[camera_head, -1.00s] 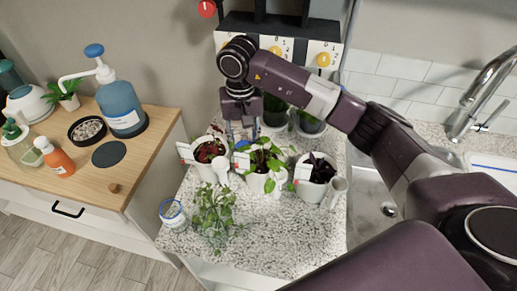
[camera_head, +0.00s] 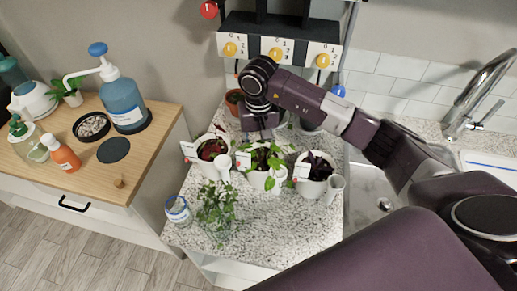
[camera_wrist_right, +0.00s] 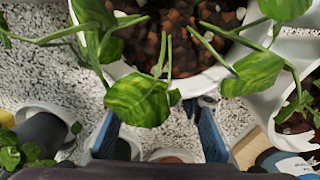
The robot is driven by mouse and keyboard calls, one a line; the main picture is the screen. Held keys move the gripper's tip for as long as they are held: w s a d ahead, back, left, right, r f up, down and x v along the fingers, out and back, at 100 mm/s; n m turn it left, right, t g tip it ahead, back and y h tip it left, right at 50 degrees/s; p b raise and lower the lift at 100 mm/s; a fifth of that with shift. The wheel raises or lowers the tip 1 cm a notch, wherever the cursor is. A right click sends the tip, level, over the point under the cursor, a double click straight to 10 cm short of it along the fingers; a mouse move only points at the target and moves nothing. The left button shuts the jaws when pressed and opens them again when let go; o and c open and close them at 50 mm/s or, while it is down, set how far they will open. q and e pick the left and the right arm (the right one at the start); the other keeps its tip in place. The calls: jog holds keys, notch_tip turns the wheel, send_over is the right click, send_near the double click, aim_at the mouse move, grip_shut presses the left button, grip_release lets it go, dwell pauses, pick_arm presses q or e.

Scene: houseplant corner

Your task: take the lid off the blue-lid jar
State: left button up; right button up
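The small jar (camera_head: 178,210) stands upright at the front left of the speckled counter, left of a loose leafy plant. It has white and blue on it; it is too small to make out its lid clearly. My right gripper (camera_head: 264,135) hangs fingers-down above and behind the middle potted plant, well away from the jar. In the right wrist view its two blue fingers (camera_wrist_right: 157,130) are spread apart with nothing between them. The jar does not show in the wrist view. My left gripper is not in view.
White pots with a red-leaved plant (camera_head: 211,152), a green plant (camera_head: 262,165) and a dark plant (camera_head: 314,172) stand in a row. The leafy plant (camera_head: 217,210) is right beside the jar. A knob panel (camera_head: 277,48) hangs behind. The counter's front right is bare.

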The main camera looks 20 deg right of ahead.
jog(key=o, duration=0.4)
jog(key=shift+o, duration=0.2)
jog(key=shift+r, duration=0.55)
notch_tip(320, 180, up, 11)
jog(key=b, duration=0.3)
jog(key=shift+r, duration=0.15)
